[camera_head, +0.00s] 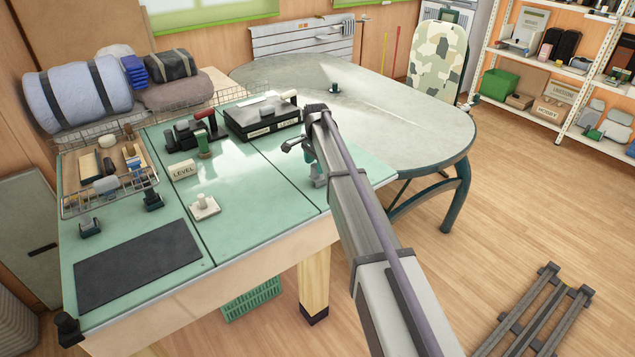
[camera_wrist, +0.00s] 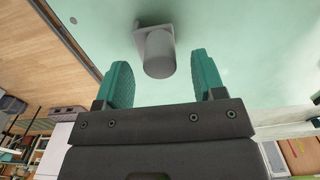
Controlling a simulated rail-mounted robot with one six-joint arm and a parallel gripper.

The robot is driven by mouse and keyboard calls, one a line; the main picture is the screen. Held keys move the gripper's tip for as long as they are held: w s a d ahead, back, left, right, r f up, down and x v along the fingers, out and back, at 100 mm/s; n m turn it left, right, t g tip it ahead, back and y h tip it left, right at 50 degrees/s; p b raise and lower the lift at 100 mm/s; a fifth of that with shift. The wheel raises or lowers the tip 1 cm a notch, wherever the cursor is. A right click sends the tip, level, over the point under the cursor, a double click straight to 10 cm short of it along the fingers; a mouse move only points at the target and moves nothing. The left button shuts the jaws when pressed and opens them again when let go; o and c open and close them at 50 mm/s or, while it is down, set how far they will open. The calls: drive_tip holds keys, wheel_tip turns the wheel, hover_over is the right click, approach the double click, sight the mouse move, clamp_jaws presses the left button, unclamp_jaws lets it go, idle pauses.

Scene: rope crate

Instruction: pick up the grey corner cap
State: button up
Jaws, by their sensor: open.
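A grey cap (camera_wrist: 159,45), a rounded cylinder on a squarish base, stands on the green tabletop in the wrist view. It appears to be the grey corner cap. My gripper (camera_wrist: 160,68) is open, with one teal finger on each side of the cap's near end in that view. Clear gaps show on both sides, and I cannot tell how far the fingertips are from it in depth.
A pale cap-like piece (camera_head: 204,207), a LEVEL block (camera_head: 184,171) and a dark mat (camera_head: 138,262) lie on the table to the left. A black case (camera_head: 262,117) sits behind my gripper. A grey oval table (camera_head: 420,135) adjoins at right.

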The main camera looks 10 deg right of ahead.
wheel_tip(320, 180, down, 4)
drive_tip(key=shift+r+b, duration=0.2)
drive_tip(key=shift+b, duration=0.75)
drive_tip(key=shift+r, duration=0.25)
clamp_jaws()
